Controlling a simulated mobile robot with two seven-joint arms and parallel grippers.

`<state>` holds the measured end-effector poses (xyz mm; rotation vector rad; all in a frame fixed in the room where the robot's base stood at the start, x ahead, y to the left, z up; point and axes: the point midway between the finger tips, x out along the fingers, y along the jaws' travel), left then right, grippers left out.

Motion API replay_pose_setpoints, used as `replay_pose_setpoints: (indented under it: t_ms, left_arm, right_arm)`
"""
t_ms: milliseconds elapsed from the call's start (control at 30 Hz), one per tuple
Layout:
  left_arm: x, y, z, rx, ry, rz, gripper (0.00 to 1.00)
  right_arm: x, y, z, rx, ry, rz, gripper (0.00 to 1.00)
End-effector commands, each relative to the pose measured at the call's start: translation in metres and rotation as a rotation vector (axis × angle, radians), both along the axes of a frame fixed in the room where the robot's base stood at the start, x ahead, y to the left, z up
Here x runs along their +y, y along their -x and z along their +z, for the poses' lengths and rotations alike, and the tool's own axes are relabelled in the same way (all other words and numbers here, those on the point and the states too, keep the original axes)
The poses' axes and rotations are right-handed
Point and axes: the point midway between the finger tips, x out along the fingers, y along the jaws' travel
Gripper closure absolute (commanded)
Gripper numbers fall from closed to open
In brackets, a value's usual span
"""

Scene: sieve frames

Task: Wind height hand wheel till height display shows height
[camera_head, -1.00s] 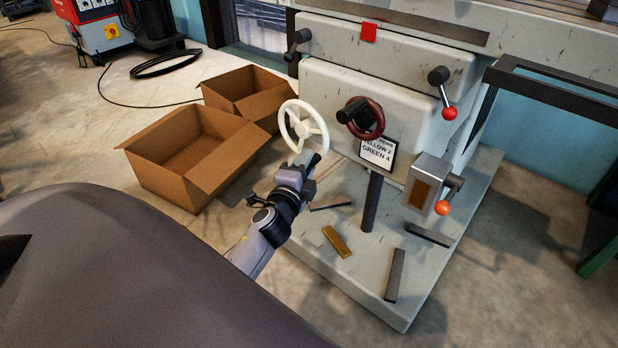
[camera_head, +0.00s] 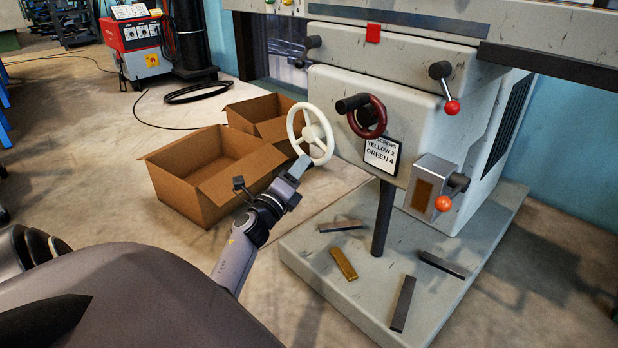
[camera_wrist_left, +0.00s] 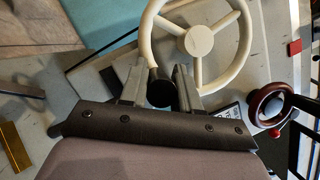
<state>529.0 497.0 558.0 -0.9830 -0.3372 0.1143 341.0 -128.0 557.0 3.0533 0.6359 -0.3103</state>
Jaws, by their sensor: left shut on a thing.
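The white hand wheel (camera_head: 327,148), with several spokes, stands out from the left side of the grey machine (camera_head: 420,130). My left gripper (camera_head: 301,166) is at the wheel's lower left rim. In the left wrist view the wheel (camera_wrist_left: 245,45) is close, and its black handle (camera_wrist_left: 160,92) sits between the two fingers of my left gripper (camera_wrist_left: 158,86), which is shut on it. A grey box with a brown-orange panel (camera_head: 424,192) is on the machine's front; I cannot read any height figure on it. My right gripper is not in view.
A dark red hand wheel (camera_head: 378,122) and a card reading yellow 2, green 4 (camera_head: 381,157) are right of the white wheel. Open cardboard boxes (camera_head: 190,180) stand left. Metal bars (camera_head: 403,303) lie on the machine's base.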

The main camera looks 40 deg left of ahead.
Motion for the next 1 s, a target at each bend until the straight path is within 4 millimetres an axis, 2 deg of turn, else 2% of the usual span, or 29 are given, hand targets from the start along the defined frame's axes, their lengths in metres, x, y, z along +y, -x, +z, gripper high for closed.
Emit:
replay_pose_setpoints:
  t_ms: [33, 500, 1000]
  left_arm:
    - [0.004, 0.0, -0.011, 0.014, -0.028, 0.002, 1.0]
    - [0.035, 0.0, -0.008, 0.002, -0.402, 0.006, 1.0]
    - [0.046, 0.0, -0.005, 0.0, -0.541, 0.011, 1.0]
  right_arm:
    - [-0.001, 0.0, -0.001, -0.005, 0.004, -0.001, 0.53]
    - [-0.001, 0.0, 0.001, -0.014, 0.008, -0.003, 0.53]
    - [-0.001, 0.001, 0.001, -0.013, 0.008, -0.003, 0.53]
